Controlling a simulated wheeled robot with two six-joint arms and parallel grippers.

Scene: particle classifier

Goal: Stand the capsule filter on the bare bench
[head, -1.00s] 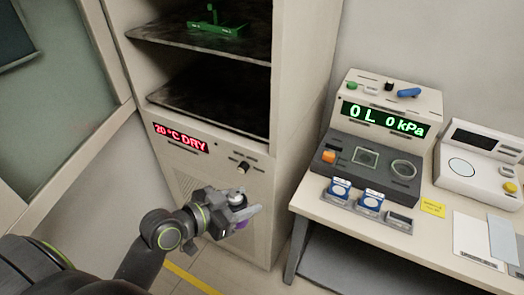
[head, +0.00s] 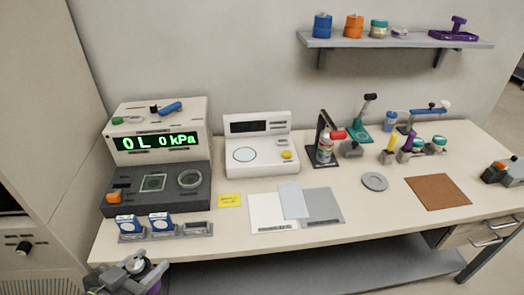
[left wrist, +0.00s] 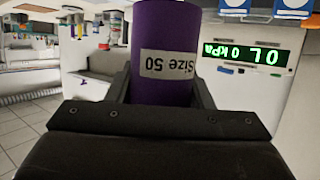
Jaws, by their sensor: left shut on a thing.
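The purple capsule (left wrist: 163,45), a cylinder with a white label that reads "Size 50" upside down in the left wrist view, is held between the fingers of my left gripper (left wrist: 162,92). Its end runs out of the top of that view. In the head view my left gripper (head: 140,272) is at the lower left, in front of the bench's front left corner, and only a bit of purple shows below it. The bench (head: 345,240) has bare cream surface along its front and middle. My right gripper is not in view.
A pressure instrument (head: 158,180) stands at the bench's left, with blue-and-white boxes (head: 128,224) before it. A white balance (head: 258,158), sheets (head: 268,212), a grey disc (head: 375,181) and a brown mat (head: 437,192) lie rightward. A shelf (head: 395,42) hangs above.

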